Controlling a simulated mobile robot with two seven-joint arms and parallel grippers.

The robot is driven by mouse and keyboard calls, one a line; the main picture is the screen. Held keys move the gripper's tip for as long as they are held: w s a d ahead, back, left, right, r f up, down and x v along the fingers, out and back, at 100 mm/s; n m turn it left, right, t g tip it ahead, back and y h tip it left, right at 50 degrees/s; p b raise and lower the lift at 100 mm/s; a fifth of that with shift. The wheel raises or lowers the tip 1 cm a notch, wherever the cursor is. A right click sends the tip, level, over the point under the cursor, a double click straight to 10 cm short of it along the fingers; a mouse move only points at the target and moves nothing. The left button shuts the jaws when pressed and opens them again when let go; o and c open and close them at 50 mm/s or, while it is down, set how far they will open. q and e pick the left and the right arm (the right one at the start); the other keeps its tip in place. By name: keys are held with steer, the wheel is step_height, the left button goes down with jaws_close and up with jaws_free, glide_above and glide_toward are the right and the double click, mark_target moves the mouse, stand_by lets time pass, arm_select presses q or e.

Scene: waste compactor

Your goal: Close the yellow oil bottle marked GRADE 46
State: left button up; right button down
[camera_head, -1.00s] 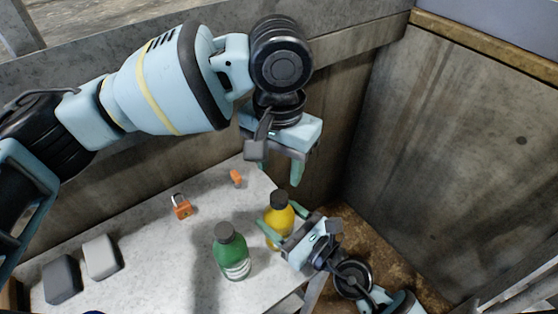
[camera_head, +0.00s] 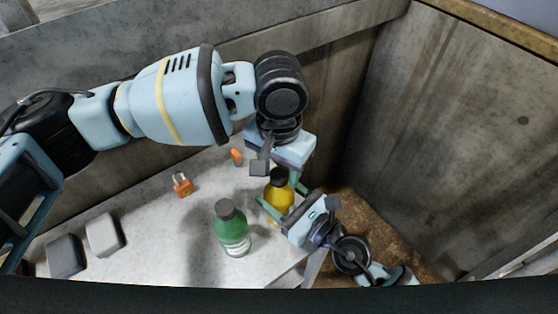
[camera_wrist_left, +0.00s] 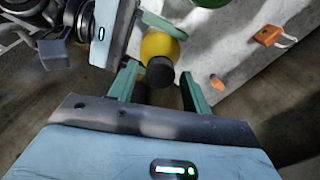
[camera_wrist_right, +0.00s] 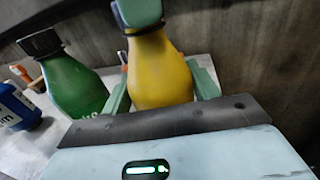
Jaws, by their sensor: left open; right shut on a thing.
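The yellow oil bottle (camera_head: 279,197) stands upright on the pale table with a dark cap (camera_head: 279,175) on its neck; no marking on it can be read. My right gripper (camera_head: 279,211) is shut around its body, also seen in the right wrist view (camera_wrist_right: 163,95). My left gripper (camera_head: 281,178) is above the bottle, pointing down. In the left wrist view its open fingers (camera_wrist_left: 160,88) are on either side of the dark cap (camera_wrist_left: 160,72). In the right wrist view a green left fingertip (camera_wrist_right: 138,14) hides the cap. I cannot tell whether the fingers touch the cap.
A green bottle (camera_head: 232,230) with a dark cap stands just left of the yellow one. A blue bottle (camera_wrist_right: 14,106) shows in the right wrist view. An orange padlock (camera_head: 183,185), an orange item (camera_head: 236,157) and two grey blocks (camera_head: 104,235) (camera_head: 66,256) lie on the table.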

arm_select(q)
steer(key=c, duration=1)
steer(key=m, duration=1.1)
steer(key=o, duration=1.2)
steer(key=shift+c, duration=0.2)
step_height(320, 180, up, 12)
